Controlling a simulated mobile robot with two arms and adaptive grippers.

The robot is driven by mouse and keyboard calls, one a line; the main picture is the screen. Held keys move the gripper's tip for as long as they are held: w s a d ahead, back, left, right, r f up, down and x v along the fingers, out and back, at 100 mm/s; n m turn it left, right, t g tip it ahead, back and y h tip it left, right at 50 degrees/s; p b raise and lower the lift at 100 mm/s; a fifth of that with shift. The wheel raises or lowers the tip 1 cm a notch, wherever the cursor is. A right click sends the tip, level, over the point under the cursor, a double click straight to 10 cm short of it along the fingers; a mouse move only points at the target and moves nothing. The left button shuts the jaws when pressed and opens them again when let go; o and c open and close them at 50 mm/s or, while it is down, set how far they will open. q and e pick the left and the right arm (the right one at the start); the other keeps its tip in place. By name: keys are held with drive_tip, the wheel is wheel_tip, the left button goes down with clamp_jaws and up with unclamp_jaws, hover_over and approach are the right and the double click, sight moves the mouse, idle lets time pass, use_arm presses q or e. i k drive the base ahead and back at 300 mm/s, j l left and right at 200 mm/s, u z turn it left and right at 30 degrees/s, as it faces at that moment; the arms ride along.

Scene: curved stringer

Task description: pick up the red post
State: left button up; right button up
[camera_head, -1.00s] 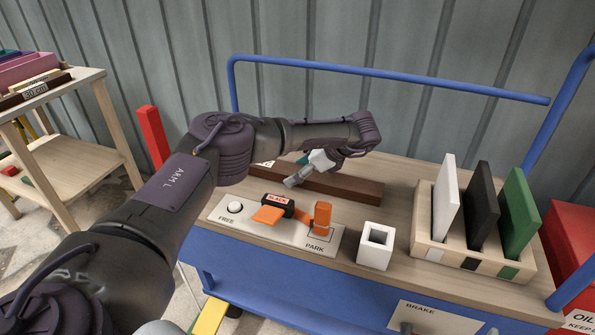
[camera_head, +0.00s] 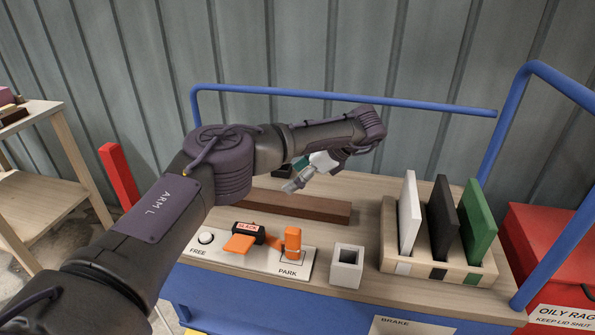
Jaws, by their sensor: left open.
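The red post (camera_head: 119,176) stands upright, leaning slightly in the picture, at the left between the wooden shelf and my left arm. Its lower end is hidden behind my arm. My left gripper (camera_head: 290,187) is open and holds nothing that I can see. It hangs over the blue-framed cart (camera_head: 350,183), above the brown bar, well to the right of the post. My right gripper is out of view.
A brown bar (camera_head: 320,209) lies across the cart. In front are an orange lever (camera_head: 292,240) on a FREE/PARK plate, a white square holder (camera_head: 346,267), and a rack (camera_head: 400,257) with white, black and green panels. A red bin (camera_head: 555,240) stands right.

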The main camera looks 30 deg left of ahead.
sight(113, 158)
drive_tip(key=k, duration=1)
